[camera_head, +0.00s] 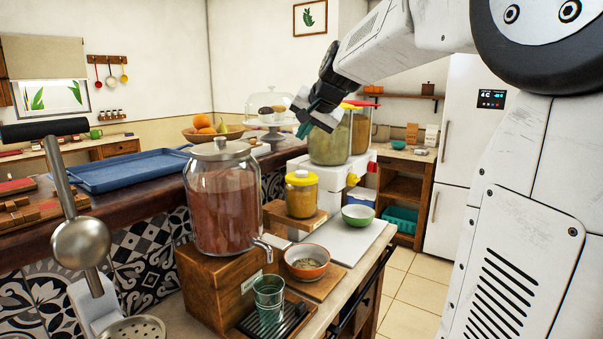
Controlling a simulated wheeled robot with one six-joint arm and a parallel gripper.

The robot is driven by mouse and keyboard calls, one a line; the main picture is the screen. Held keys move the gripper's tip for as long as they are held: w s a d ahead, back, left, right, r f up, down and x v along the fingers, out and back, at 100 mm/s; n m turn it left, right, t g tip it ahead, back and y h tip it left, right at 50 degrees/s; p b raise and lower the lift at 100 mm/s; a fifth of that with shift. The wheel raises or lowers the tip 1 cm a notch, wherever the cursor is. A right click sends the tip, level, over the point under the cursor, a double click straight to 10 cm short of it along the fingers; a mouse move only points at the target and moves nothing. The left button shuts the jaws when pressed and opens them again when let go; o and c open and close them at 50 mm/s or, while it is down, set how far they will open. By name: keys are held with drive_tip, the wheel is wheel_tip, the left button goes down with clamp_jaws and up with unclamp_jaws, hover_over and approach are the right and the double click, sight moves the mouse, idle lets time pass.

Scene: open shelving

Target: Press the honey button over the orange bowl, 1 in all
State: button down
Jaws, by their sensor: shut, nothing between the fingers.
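The honey jar (302,203) is a small glass jar of amber content on a wooden stand. Its round yellow top (301,178) appears to be the button; this is not certain. The orange bowl (306,262) stands on a wooden board in front of and below the jar, with some contents inside. My gripper (304,128) is shut and empty, with teal fingertips pointing down. In the picture it is above the yellow top, clear of it, and in front of a large glass jar.
A big glass dispenser (222,205) with a metal lid and tap stands left of the honey jar. A green glass (269,297) is below its tap. Large jars (329,140) on a white dispenser stand behind, with a green bowl (358,215) in front. A blue tray (128,170) lies at left.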

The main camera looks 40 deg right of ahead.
sight(304, 173)
drive_tip(key=shift+f, duration=3.4)
drive_tip(key=shift+f, duration=0.45)
drive_tip(key=shift+f, duration=0.65)
drive_tip(key=shift+r, duration=1.1)
drive_tip(key=shift+r, duration=2.5)
